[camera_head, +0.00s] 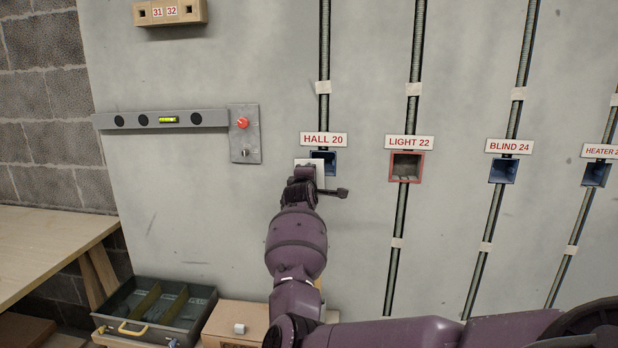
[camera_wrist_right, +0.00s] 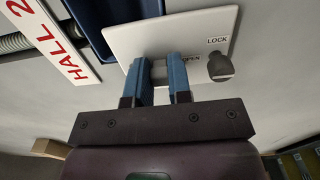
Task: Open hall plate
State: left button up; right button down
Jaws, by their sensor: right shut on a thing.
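The white hall plate (camera_wrist_right: 150,38) fills the upper middle of the right wrist view, with "LOCK" and "OPEN" printed by a dark knob (camera_wrist_right: 220,66). The knob's exact setting is hard to read. My right gripper (camera_wrist_right: 160,62) has its blue fingers closed on a small grip on the plate's face. In the head view the plate (camera_head: 319,172) shows partly behind my right gripper (camera_head: 304,176). The blue hall box (camera_head: 325,158) is uncovered at its upper right, under the "HALL 20" label (camera_head: 323,140). My left gripper is not in view.
To the right are the open red-rimmed light box (camera_head: 405,180), the blue blind box (camera_head: 503,180) and the heater box (camera_head: 595,174). A grey panel with a red knob (camera_head: 242,123) is left of the plate. A divided toolbox (camera_head: 133,327) stands below left.

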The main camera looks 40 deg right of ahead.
jog(key=c, duration=1)
grip_release()
jog(key=shift+c, duration=0.2)
